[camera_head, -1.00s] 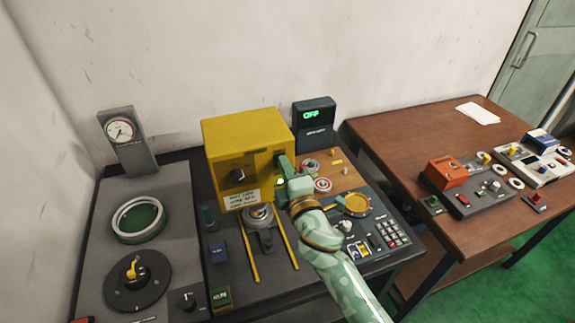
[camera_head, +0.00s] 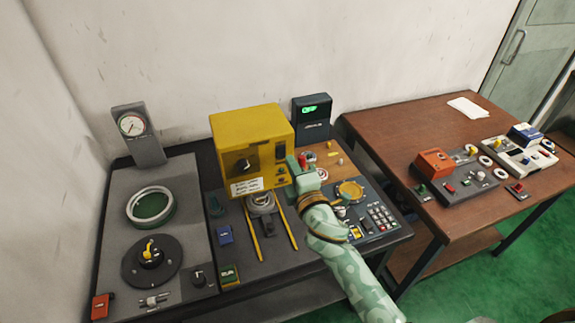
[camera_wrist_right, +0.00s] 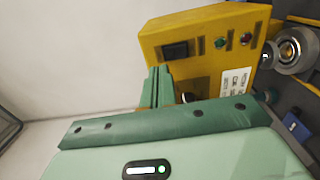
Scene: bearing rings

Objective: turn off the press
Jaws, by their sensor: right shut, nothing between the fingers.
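The press is a yellow box (camera_head: 235,130) with a dark knob (camera_head: 242,165) and a white label (camera_head: 246,186) on its front. It also shows in the wrist view (camera_wrist_right: 208,22), with a black switch (camera_wrist_right: 175,50), a green button (camera_wrist_right: 219,42) and a red button (camera_wrist_right: 246,38). My right gripper (camera_head: 291,166) is shut and empty at the press's right side. Its fingers (camera_wrist_right: 158,76) overlap the yellow casing in the wrist view; I cannot tell whether they touch it. My left gripper is not in view.
A ring fixture (camera_head: 150,206), a gauge (camera_head: 132,125) and a yellow-handled dial (camera_head: 150,252) stand left of the press. A brown table (camera_head: 390,130) with an orange box (camera_head: 433,163) stands to the right.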

